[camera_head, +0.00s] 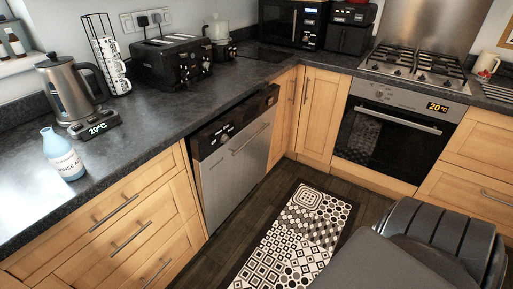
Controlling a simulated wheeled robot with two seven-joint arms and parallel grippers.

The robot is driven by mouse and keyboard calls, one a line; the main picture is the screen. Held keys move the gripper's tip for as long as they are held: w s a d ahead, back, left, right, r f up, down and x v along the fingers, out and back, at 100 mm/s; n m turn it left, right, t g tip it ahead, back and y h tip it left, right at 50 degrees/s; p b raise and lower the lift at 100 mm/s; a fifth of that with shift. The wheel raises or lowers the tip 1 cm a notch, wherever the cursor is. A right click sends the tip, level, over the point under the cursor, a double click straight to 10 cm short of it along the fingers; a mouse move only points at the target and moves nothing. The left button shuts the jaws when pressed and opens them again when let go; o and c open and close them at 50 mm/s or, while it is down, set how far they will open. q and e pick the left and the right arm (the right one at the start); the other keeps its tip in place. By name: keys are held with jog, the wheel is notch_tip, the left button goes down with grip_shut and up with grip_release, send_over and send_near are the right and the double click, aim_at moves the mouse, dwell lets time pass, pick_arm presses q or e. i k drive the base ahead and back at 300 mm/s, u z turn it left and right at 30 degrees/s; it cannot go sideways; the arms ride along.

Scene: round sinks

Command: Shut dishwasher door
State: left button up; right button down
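The dishwasher (236,172) is built in under the counter at the middle of the view. Its door has a silver front with a bar handle and a black control strip (222,134) along the top. The door stands almost upright. A dark band shows between its top and the counter, and I cannot tell for sure whether the door is slightly ajar or flush. Neither of my grippers shows in the view.
Wooden drawers (115,225) flank the dishwasher on the left. A patterned mat (300,235) lies on the dark floor in front of it. An oven (390,135) stands at the back right. Dark grey parts, probably mine, fill the lower right.

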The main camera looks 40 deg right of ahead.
aim_at(226, 174)
jog(key=k, duration=1.25)
jog(key=z, duration=0.7)
jog(key=i, duration=1.75)
jog(key=u, duration=0.65)
